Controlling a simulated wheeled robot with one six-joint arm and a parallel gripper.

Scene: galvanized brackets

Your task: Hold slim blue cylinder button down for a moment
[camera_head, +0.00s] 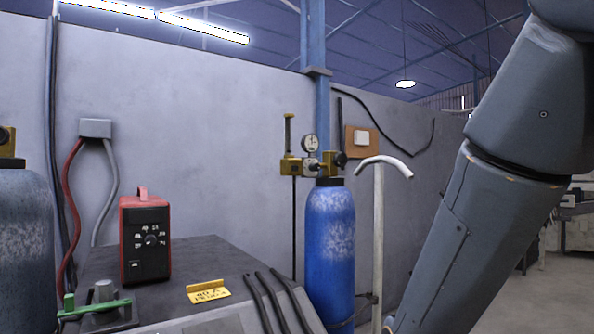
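A blue gas cylinder (330,245) stands upright against the grey wall, right of centre, its paint worn pale in the middle. A brass regulator with a round gauge (310,143) sits above its dark top. My gripper is out of view; only grey links of my arm show on the right.
A pale hooked pole (379,235) stands right of the cylinder. Another cylinder (25,250) is far left.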

